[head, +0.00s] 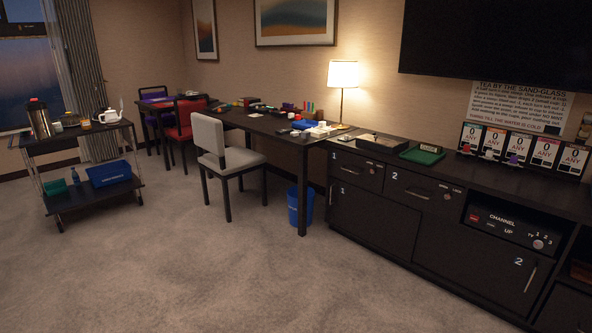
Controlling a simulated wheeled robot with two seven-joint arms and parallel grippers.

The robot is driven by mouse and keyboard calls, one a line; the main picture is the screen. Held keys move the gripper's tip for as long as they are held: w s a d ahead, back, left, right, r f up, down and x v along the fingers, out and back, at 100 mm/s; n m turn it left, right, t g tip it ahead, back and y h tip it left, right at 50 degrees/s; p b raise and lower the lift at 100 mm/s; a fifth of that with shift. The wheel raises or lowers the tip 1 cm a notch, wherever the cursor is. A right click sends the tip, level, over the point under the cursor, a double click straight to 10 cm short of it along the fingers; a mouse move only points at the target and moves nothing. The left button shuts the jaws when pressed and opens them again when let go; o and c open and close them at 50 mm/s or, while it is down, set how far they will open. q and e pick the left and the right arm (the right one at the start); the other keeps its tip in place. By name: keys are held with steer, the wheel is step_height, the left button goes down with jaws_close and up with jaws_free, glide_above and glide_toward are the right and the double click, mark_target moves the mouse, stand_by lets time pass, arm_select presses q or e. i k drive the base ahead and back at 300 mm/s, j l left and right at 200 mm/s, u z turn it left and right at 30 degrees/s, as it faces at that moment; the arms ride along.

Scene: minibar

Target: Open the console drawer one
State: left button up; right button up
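The dark console (455,207) runs along the wall on the right side of the head view. Drawer one (356,173), marked with a white 1, is at the console's left end in the upper row. A cabinet door (370,220), also marked 1, is below drawer one. Neither of my grippers is in view.
Open carpet (220,275) lies in front of the console. A blue bin (300,205) stands on the floor just left of the console, by the desk (262,127). A grey chair (225,160) is further left. A two-level cart (90,195) stands at the far left.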

mark_target(355, 168)
steer(key=i, duration=0.65)
steer(key=i+z, duration=0.15)
steer(key=i, duration=0.45)
steer(key=i+j, duration=0.15)
steer(key=i, duration=0.5)
steer(key=i+j+z, duration=0.15)
steer(key=i, duration=0.45)
steer(key=i+j, duration=0.15)
steer(key=i, duration=0.5)
